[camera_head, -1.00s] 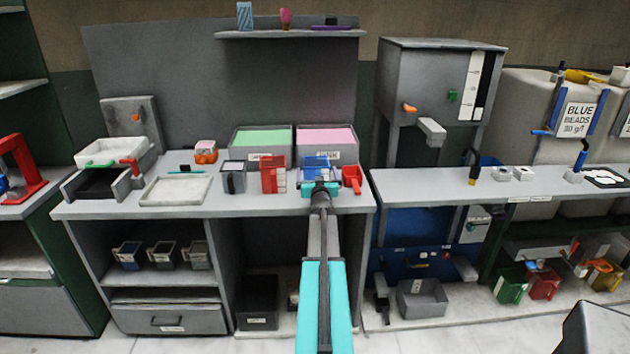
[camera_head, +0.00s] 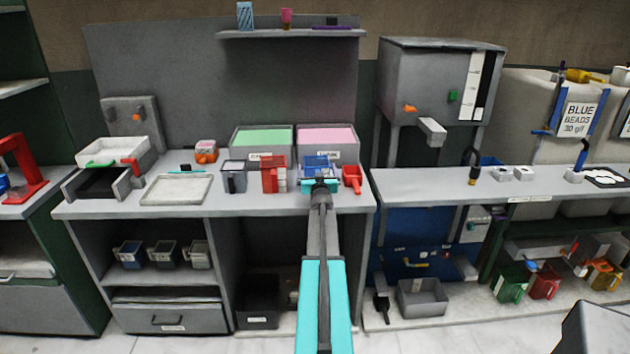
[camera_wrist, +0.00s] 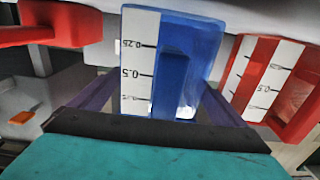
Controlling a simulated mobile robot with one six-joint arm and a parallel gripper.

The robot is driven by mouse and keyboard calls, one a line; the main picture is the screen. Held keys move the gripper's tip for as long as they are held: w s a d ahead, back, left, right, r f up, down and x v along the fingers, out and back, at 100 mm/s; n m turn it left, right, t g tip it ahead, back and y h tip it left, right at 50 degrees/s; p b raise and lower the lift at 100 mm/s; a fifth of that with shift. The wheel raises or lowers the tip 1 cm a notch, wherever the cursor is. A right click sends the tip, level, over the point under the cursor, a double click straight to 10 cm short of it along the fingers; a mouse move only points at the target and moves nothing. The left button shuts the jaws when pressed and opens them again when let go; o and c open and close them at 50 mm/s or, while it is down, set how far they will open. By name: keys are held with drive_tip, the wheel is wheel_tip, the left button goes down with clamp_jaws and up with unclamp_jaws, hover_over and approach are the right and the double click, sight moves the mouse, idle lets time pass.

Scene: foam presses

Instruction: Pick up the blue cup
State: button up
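The blue cup (camera_head: 322,166) stands on the workbench in front of the pink-filled bin. In the wrist view the blue cup (camera_wrist: 196,45) fills the upper middle, with a white scale strip and a blue handle facing me. My gripper (camera_head: 320,183) is at the cup's near side. In the wrist view my gripper (camera_wrist: 160,85) is open, with one finger at each side of the cup around its handle. I cannot tell whether the fingers touch the cup. The cup's lower part is hidden by the gripper body.
A red cup (camera_head: 269,176) stands close left of the blue cup and a red scoop (camera_head: 352,178) close right. A grey cup (camera_head: 233,177) is further left. Green-filled (camera_head: 235,145) and pink-filled (camera_head: 353,150) bins stand behind. A white tray (camera_head: 150,199) lies on the left.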

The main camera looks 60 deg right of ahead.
drive_tip(key=c, duration=1)
drive_tip(key=shift+r, duration=0.15)
drive_tip(key=shift+r, duration=0.55)
drive_tip(key=s+a+r+p, duration=0.1)
drive_tip(key=s+a, duration=0.1)
drive_tip(key=s, duration=0.3)
drive_tip(key=s+a+r+p, duration=0.1)
drive_tip(key=s+a+p, duration=0.1)
drive_tip(key=s, duration=0.2)
drive_tip(key=s+a+r+p, duration=0.1)
drive_tip(key=s+a, duration=0.1)
drive_tip(key=s, duration=0.3)
drive_tip(key=shift+s+a+r, duration=0.3)
drive_tip(key=shift+a+r, duration=0.05)
